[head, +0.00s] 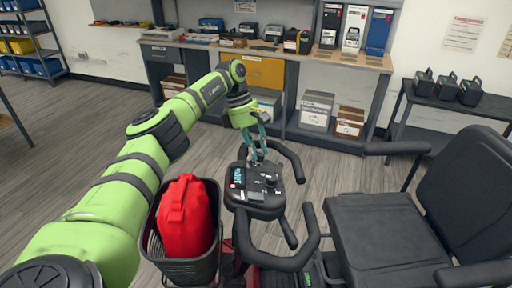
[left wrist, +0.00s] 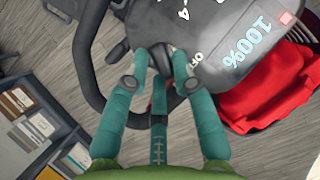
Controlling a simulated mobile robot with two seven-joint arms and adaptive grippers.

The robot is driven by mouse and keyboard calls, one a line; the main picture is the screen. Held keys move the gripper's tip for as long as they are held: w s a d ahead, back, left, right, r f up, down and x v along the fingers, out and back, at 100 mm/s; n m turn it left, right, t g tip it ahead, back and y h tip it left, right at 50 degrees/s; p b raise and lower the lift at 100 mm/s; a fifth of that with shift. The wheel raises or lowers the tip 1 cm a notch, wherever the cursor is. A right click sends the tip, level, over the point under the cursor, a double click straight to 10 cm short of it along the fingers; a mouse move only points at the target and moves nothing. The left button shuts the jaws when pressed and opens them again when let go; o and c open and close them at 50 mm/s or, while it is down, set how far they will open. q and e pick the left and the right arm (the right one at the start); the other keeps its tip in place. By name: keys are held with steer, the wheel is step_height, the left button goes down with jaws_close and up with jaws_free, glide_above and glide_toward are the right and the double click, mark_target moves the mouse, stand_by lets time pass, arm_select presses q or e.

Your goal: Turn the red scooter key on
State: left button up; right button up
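The scooter's dark control panel (head: 262,199) is in the lower middle of the head view, with a lit display (head: 238,177); in the left wrist view the display (left wrist: 247,43) reads 100%. My left gripper (head: 258,158) reaches down to the panel's far edge. In the left wrist view its teal fingers (left wrist: 162,62) bend in towards each other, one on each side of a small dark part beside the "OFF" mark (left wrist: 193,63). This part looks like the key, mostly hidden by the fingertips. I cannot tell whether both fingers touch it. My right gripper is not in view.
A red can (head: 186,222) sits in the dark front basket (head: 187,270) left of the panel. Black handlebars (head: 290,160) curve around the panel. The black seat (head: 385,240) is at the right. A workbench (head: 290,56) stands behind, with clear floor before it.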

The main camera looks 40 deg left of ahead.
arm_select(q)
steer(key=shift+o, duration=1.2)
step_height(320, 180, up, 10)
steer(key=shift+r, duration=0.1)
